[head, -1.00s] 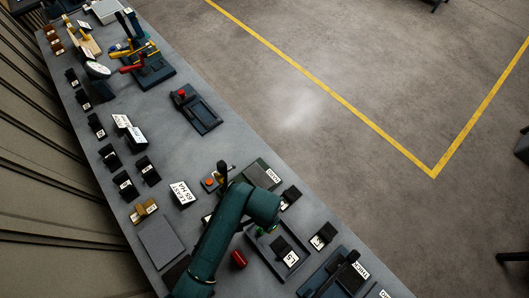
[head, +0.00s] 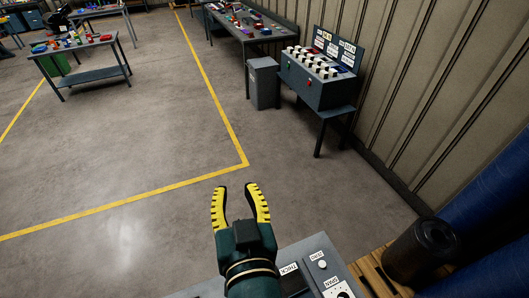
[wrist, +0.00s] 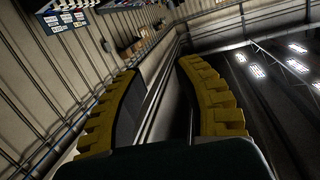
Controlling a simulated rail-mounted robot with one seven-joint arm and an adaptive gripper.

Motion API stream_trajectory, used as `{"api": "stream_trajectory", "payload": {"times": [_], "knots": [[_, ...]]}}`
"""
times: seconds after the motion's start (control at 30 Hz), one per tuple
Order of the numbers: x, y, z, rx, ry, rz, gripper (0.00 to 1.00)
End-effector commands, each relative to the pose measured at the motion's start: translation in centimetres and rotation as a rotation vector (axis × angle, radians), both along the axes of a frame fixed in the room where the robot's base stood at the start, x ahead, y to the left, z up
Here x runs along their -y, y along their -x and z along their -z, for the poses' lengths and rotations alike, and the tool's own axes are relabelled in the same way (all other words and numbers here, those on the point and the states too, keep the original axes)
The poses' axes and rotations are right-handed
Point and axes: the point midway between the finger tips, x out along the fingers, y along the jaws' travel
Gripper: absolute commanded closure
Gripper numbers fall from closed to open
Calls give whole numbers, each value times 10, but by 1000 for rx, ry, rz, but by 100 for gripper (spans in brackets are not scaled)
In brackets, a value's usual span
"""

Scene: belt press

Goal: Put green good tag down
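My gripper (head: 236,188) is raised over the near end of a grey bench or panel, with its two yellow toothed fingers spread apart. In the wrist view my gripper (wrist: 160,68) is also open, and no object shows between the fingers. I cannot make out a green good tag in either current view.
A grey panel with a dial and white labels (head: 322,264) lies below my gripper. A control console (head: 318,80) and a grey bin (head: 263,84) stand by the ribbed wall. A dark roll (head: 422,250) rests on a wooden pallet at lower right. The floor between is clear.

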Motion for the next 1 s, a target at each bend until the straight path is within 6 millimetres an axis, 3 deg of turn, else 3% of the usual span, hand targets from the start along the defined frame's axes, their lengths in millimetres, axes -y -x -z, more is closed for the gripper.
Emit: {"api": "stream_trajectory", "payload": {"times": [0.03, 0.1, 0.23, 0.33, 0.6, 0.83, 1.0], "knots": [[30, 8, -47, 139, 3, 57, 67], [61, 24, -98, 297, 22, 119, 67], [94, 54, -153, 481, 54, 196, 67], [101, 63, -166, 526, 65, 214, 67], [100, 63, -165, 524, 64, 212, 67], [100, 62, -226, 522, 51, 211, 67], [100, 62, -222, 520, 47, 211, 67]]}}
